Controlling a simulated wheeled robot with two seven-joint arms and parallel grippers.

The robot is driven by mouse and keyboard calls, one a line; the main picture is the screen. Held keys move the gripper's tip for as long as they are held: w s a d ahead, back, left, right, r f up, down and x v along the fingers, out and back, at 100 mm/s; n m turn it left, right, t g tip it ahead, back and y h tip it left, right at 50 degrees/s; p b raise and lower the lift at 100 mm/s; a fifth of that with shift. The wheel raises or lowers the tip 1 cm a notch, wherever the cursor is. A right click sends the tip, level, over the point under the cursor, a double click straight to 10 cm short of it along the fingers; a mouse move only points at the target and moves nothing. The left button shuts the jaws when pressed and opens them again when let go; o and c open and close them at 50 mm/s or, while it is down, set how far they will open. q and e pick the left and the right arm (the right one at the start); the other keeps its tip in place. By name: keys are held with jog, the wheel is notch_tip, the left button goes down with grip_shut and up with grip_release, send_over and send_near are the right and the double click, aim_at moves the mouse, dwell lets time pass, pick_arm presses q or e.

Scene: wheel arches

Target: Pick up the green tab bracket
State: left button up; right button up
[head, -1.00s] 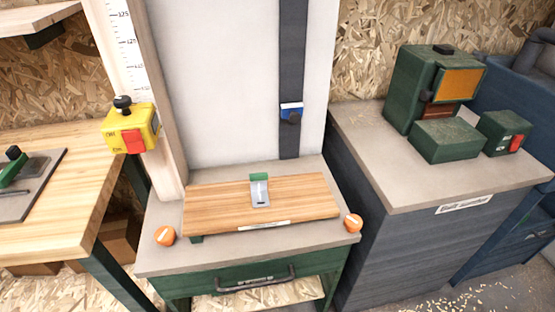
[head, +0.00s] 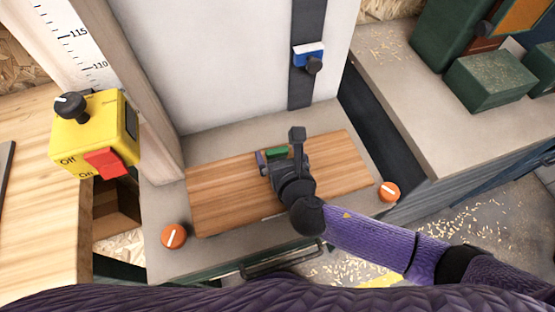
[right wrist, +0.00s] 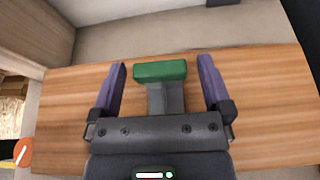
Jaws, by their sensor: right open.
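The green tab bracket (head: 277,153) lies on the wooden board (head: 222,205), partly hidden behind my right gripper in the head view. In the right wrist view its green tab (right wrist: 160,71) shows on top of a grey metal stem (right wrist: 166,97). My right gripper (head: 279,149) is over the board with its jaws open. In the right wrist view its two purple fingers (right wrist: 163,82) stand on either side of the bracket, with a gap on each side. Nothing is held. My left gripper is not in view.
Orange knobs stand at the left (head: 173,236) and right (head: 389,192) of the board. A yellow switch box (head: 122,125) is at the left. A blue clamp (head: 308,55) sits on the dark upright strip behind. A green box (head: 490,80) stands on the right-hand bench.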

jog(key=x, duration=0.2)
jog(key=shift+w+a+f, duration=0.1)
jog(key=shift+w+f, duration=0.1)
jog(key=shift+f, duration=0.05)
jog(key=shift+r, duration=0.1)
jog(key=c, duration=1.3)
